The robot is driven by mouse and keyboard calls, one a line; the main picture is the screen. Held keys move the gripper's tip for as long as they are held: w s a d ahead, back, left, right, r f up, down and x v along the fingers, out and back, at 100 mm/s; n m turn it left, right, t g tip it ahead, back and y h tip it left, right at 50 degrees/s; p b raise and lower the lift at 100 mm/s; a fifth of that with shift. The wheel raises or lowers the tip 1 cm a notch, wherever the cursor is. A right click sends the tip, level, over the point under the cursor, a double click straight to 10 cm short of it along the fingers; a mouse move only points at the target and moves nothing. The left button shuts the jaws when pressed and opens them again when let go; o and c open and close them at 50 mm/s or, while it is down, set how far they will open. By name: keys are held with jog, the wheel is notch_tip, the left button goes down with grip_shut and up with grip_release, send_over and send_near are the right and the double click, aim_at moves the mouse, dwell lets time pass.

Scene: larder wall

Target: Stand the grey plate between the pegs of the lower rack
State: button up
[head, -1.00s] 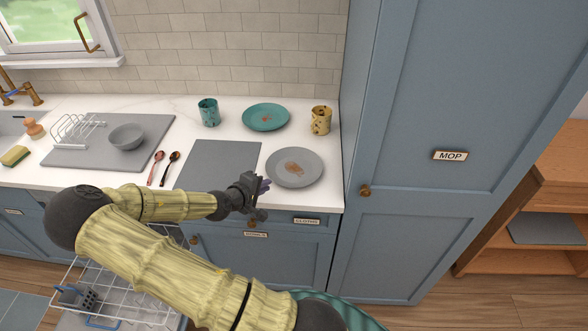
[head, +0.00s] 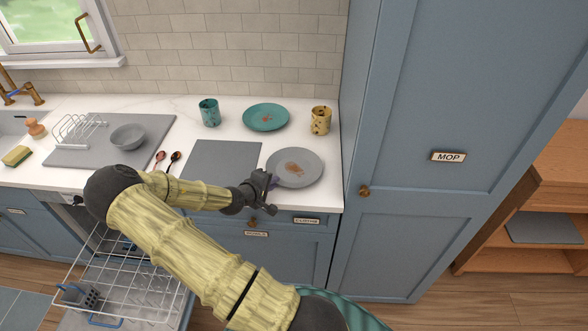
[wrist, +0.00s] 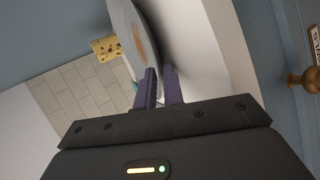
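The grey plate (head: 311,166), with a brown smear on it, lies on the counter by its front right edge. My gripper (head: 272,182) is at the plate's front left rim. In the wrist view the plate (wrist: 124,28) reaches down to my purple fingers (wrist: 160,84), one on each side of its rim. The gap between them is narrow, and I cannot tell whether they press on it. The lower rack (head: 150,291) is a white wire rack with pegs, pulled out below the counter at the lower left. My arm hides part of it.
A teal plate (head: 258,112), a teal cup (head: 209,113) and a yellow spotted cup (head: 321,121) stand behind. A grey mat (head: 220,160) lies to the left, then two spoons, a bowl (head: 128,139) and a small rack. A tall blue cupboard (head: 400,200) closes off the right.

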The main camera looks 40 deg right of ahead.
grip_shut()
jog(key=shift+w+a, duration=0.1)
dwell(0.3)
jog(key=shift+w+r+b, duration=0.1)
jog(key=shift+r+b, duration=0.1)
jog(key=shift+b, duration=0.15)
notch_tip(320, 180, up, 7)
jog(key=b, duration=0.1)
jog(key=w+a+b, duration=0.1)
jog(key=w+a, duration=0.3)
jog(key=w, duration=0.1)
jog(key=w+a+b, duration=0.1)
jog(key=w+a, duration=0.3)
jog(key=w, duration=0.1)
jog(key=w+a+b, duration=0.1)
jog(key=w+a, duration=0.3)
jog(key=w, duration=0.1)
jog(key=shift+a+f, duration=0.15)
jog(key=shift+a, duration=0.25)
